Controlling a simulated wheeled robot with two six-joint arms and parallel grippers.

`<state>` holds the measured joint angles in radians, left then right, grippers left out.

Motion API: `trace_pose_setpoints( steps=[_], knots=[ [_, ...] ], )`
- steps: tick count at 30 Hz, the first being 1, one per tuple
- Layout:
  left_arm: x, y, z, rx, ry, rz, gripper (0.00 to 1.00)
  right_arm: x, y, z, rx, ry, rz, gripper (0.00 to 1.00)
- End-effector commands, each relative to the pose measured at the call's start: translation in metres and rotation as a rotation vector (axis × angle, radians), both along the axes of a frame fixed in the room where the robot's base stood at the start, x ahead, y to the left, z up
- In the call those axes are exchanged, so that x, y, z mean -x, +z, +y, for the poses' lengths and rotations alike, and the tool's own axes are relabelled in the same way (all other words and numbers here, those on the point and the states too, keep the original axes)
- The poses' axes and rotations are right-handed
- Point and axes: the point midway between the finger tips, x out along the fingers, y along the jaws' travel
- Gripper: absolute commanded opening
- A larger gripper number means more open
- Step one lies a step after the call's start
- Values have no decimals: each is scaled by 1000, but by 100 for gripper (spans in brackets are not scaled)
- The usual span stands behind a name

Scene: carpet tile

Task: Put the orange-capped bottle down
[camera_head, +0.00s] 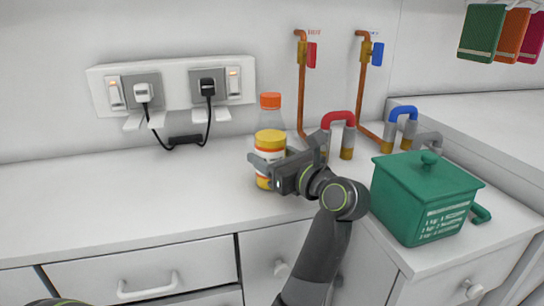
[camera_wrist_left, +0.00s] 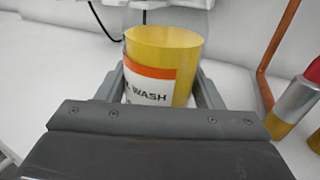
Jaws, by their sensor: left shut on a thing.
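The orange-capped bottle (camera_head: 270,120) is upright over the white counter, left of the pipes. It is clear at the top, with yellow liquid and a white and orange label below. My left gripper (camera_head: 268,170) is shut on its lower body, reaching in from the right. In the left wrist view the bottle (camera_wrist_left: 165,50) stands between the two fingers, its label reading "WASH" and its cap out of frame. I cannot tell whether its base touches the counter. My right gripper is not in view.
A green lidded pot (camera_head: 415,200) stands right of my arm. Copper pipes (camera_head: 302,90) and red (camera_head: 338,120) and blue (camera_head: 403,115) handled fittings stand behind it. Wall sockets with plugs (camera_head: 175,85) are at the back left. The counter's left part (camera_head: 110,200) is clear.

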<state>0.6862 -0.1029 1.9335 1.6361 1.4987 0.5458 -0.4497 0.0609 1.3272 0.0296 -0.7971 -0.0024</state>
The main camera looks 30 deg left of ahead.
Motion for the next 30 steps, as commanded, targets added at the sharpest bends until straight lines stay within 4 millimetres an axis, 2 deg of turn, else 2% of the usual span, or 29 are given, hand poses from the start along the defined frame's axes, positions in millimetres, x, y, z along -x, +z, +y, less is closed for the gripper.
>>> trace_pose_setpoints(
  steps=[8, 9, 14, 27, 28, 30],
  knots=[
    [0, -2, 0, -2, 0, -3, 23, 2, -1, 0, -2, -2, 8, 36],
    [0, -3, 0, 0, 0, 0, 62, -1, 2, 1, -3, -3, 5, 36],
    [0, -2, 0, 0, 0, 0, 82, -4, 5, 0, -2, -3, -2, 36],
    [0, 3, 0, 0, 0, -1, 82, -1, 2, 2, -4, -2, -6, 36],
    [0, 0, -2, 2, -1, 0, 82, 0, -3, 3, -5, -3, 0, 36],
    [0, 0, -7, 2, 1, 0, 82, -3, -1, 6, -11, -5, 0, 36]
  ],
)
